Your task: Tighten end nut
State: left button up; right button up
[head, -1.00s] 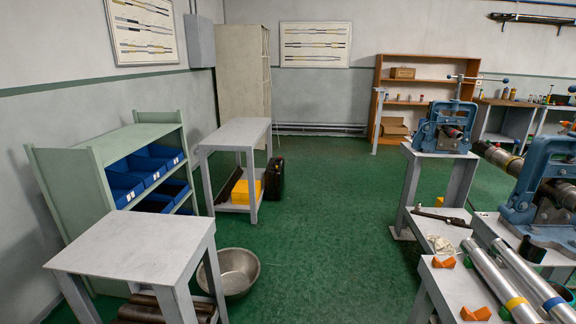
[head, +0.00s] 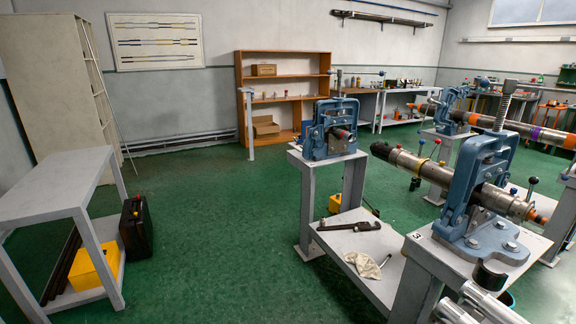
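A steel pipe tool (head: 408,163) lies clamped in the near blue vise (head: 479,185) on the right. Its dark end points left toward the far vise, and its other end, with a copper-orange tip (head: 537,216), points right. I cannot tell which part is the end nut. A second blue vise (head: 318,140) stands on a grey stand at centre and holds a short dark piece with a red band (head: 342,134). A dark pipe wrench (head: 349,226) lies on the low grey bench between the vises. Neither of my grippers is in view.
A white cloth (head: 368,265) lies near the wrench. Shiny pipes (head: 490,303) are at the bottom right. The green floor (head: 215,215) between is clear.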

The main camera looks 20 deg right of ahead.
aim_at(520, 214)
jog(key=i+z, duration=0.7)
jog(key=z, duration=0.2)
jog(key=i+j+z, duration=0.2)
jog(key=z, duration=0.3)
jog(key=i+j+z, duration=0.45)
jog(key=k+l, duration=0.1)
